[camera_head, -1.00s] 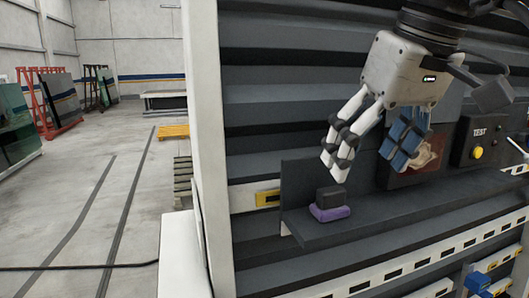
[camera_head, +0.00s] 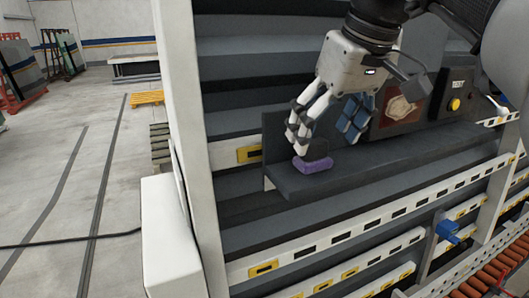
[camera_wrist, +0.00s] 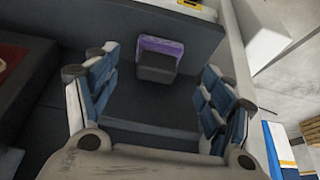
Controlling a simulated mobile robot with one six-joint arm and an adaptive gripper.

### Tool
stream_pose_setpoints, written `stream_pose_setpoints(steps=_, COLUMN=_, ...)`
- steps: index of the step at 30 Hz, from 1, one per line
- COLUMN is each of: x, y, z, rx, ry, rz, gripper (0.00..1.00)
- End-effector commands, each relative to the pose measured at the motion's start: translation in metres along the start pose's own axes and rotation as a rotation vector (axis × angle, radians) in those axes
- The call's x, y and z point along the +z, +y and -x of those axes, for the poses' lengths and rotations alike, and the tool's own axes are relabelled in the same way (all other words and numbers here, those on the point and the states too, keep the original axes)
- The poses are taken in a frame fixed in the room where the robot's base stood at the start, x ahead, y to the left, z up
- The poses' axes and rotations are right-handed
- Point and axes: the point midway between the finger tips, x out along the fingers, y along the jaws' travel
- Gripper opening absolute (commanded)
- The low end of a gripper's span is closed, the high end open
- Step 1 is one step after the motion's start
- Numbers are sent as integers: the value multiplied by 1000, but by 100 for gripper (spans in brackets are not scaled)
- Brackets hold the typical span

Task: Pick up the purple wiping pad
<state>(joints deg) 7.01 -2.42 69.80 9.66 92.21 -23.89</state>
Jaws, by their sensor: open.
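The purple wiping pad (camera_head: 313,165) with its dark grip block (camera_head: 318,149) lies at the left end of a dark shelf (camera_head: 350,172). In the wrist view the pad (camera_wrist: 162,43) and its dark block (camera_wrist: 157,67) lie ahead, between the lines of the two fingers. My gripper (camera_head: 299,148) is open, with white links and blue finger pads, pointing down at the pad. In the head view its fingertips overlap the block's upper left. In the wrist view the gripper (camera_wrist: 158,75) has nothing between its fingers. Contact with the block cannot be told.
A dark back plate (camera_head: 280,135) stands behind the shelf. A brown-red panel (camera_head: 397,113) and a box with a yellow button (camera_head: 453,104) stand right of my gripper. The washer's white post (camera_head: 185,150) is to the left. The shelf's front is clear.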

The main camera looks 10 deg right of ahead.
Motion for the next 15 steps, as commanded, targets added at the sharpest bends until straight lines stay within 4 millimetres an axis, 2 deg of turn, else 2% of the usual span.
stream_pose_setpoints(steps=10, x=-9, y=2, z=-43, rx=0, ry=-1, rz=0, gripper=75)
stream_pose_setpoints(steps=15, x=-10, y=2, z=-52, rx=1, ry=1, rz=0, gripper=75)
